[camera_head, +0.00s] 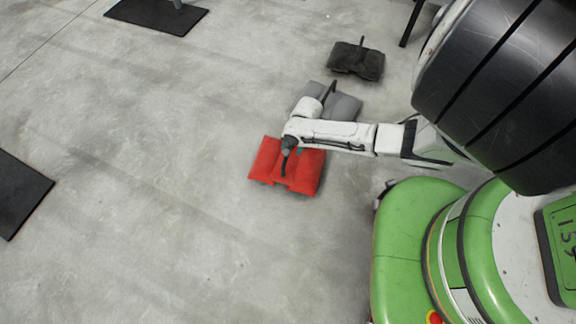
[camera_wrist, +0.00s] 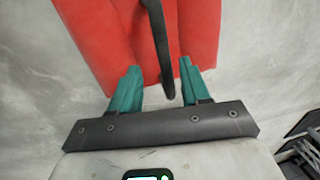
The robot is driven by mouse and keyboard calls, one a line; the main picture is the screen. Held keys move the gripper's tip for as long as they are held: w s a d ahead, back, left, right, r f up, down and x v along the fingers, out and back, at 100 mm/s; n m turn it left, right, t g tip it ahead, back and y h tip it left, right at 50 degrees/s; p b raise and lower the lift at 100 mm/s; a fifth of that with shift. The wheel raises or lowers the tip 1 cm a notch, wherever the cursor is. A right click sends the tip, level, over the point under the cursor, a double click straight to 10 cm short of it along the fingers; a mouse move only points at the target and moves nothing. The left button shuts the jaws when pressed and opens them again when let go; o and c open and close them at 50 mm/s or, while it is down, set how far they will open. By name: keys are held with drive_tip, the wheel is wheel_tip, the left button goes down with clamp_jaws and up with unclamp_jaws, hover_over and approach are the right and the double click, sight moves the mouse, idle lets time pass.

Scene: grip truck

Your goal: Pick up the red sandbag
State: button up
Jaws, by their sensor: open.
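The red sandbag (camera_head: 305,171) lies on the concrete floor in the head view, with a dark strap handle standing up at its middle. It also fills the top of the wrist view (camera_wrist: 90,40), where the dark handle (camera_wrist: 158,45) runs down between my fingers. My gripper (camera_wrist: 152,78) is open, with its two teal fingertips on either side of the handle's lower end and apart from it. In the head view my arm reaches in from the right and the gripper is over the bag's upper part, hiding some of it.
A grey sandbag (camera_head: 345,106) lies just behind the red one, partly behind my arm. A black sandbag (camera_head: 356,60) lies farther back. Dark mats lie at the left edge (camera_head: 18,195) and top left (camera_head: 157,14). The floor left of the red bag is clear.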

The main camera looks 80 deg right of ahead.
drive_tip(key=shift+w+d+f+b, duration=0.1)
drive_tip(key=shift+w+f+b, duration=0.2)
drive_tip(key=shift+f+b, duration=0.55)
drive_tip(key=shift+w+a+f+b, duration=0.1)
drive_tip(key=shift+w+f+b, duration=0.2)
drive_tip(key=shift+f+b, duration=0.55)
drive_tip(key=shift+w+d+f+b, duration=0.1)
drive_tip(key=shift+w+f+b, duration=0.3)
drive_tip(key=shift+f, duration=0.8)
drive_tip(key=shift+s, duration=0.1)
clamp_jaws()
drive_tip(key=shift+r, duration=0.15)
